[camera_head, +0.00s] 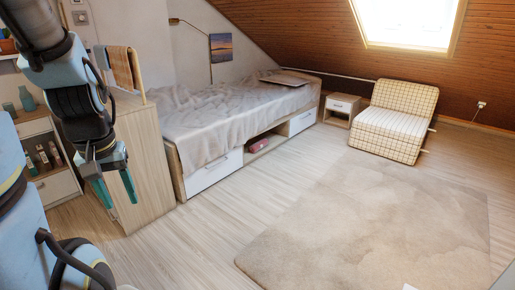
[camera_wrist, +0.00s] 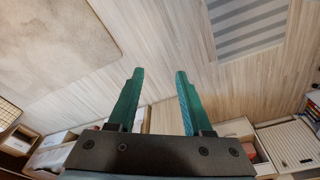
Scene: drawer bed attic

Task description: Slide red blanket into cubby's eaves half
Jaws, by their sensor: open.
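The red blanket (camera_head: 258,146) is a small folded bundle in the open cubby (camera_head: 276,139) in the bed's side, between two white drawer fronts. It sits in the left part of the cubby, and the part to its right looks empty. My gripper (camera_head: 116,188) hangs at the left of the head view, in front of the wooden cabinet and well apart from the blanket. Its teal fingers are apart with nothing between them. The wrist view also shows the open gripper (camera_wrist: 158,72) over bare floor.
The bed (camera_head: 230,105) stands along the wall under the sloped ceiling. A wooden cabinet (camera_head: 147,165) stands at its near end. A nightstand (camera_head: 340,106) and checked chair (camera_head: 396,120) are at the back. A beige rug (camera_head: 380,215) covers the right floor; the floor before the drawers is clear.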

